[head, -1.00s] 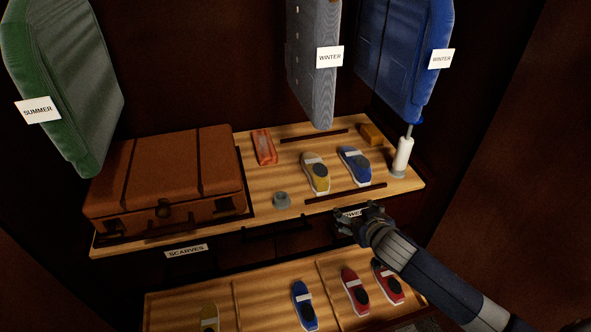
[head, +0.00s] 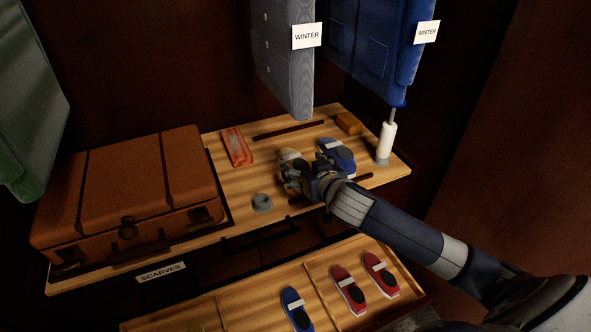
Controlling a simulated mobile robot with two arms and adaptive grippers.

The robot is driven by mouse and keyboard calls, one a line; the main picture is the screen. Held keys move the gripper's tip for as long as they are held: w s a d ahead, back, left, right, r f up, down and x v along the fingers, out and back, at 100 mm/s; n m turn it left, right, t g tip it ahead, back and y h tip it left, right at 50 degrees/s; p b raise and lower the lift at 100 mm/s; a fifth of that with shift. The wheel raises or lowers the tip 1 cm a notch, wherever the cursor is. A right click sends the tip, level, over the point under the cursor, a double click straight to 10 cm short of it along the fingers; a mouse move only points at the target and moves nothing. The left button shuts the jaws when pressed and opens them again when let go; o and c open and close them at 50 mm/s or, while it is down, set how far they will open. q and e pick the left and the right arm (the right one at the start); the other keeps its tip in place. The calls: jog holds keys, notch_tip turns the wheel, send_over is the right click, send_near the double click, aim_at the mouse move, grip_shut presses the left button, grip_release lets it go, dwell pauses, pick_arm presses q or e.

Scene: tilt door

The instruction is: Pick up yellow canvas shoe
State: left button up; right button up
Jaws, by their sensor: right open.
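The yellow canvas shoe (head: 290,155) lies on the upper wooden shelf (head: 235,190), left of a blue shoe (head: 337,153). My right gripper (head: 293,180) is open at the near end of the yellow shoe and hides much of it. I cannot tell whether the fingers touch the shoe. My left gripper is not in view.
A brown suitcase (head: 130,190) fills the shelf's left side. A grey ring-shaped item (head: 262,202), a reddish packet (head: 236,147), a white roller (head: 386,143) and a yellow-brown block (head: 349,123) stand around. Coats hang above; a lower drawer (head: 250,290) holds blue and red shoes.

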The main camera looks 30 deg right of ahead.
aim_at(298, 164)
jog(key=x, duration=0.2)
jog(key=b+x, duration=0.1)
jog(key=x, duration=0.2)
jog(key=shift+a, duration=0.15)
jog(key=c, duration=1.2)
